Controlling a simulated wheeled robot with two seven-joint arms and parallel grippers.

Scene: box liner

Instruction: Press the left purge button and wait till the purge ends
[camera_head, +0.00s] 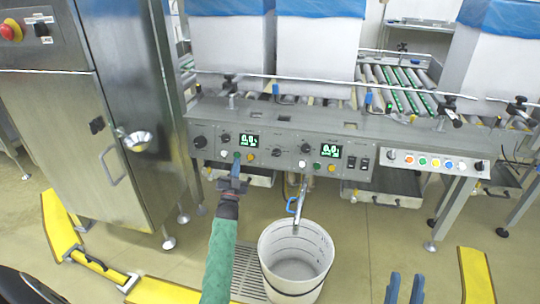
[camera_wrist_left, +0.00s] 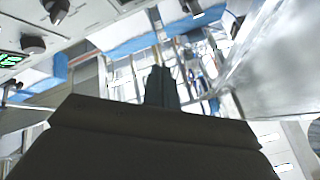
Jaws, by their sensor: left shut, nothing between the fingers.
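The grey control panel (camera_head: 285,140) runs across the middle of the head view. Its left green display (camera_head: 249,141) has small buttons under it, including a pale one (camera_head: 250,156). My left gripper (camera_head: 236,164) is shut and empty, its tips overlapping the panel just below the left display. It hides part of that button row, so I cannot tell whether it touches a button. In the left wrist view the shut fingers (camera_wrist_left: 160,86) point away, with panel knobs (camera_wrist_left: 57,10) at upper left. My right gripper (camera_head: 405,288) shows two blue fingers apart, low at the right.
A white bucket (camera_head: 296,262) stands on the floor under a metal spout (camera_head: 300,205). A steel cabinet (camera_head: 100,140) stands at left. A second display (camera_head: 330,151) and a box of coloured buttons (camera_head: 434,162) lie further right. Yellow floor barriers (camera_head: 476,275) flank the space.

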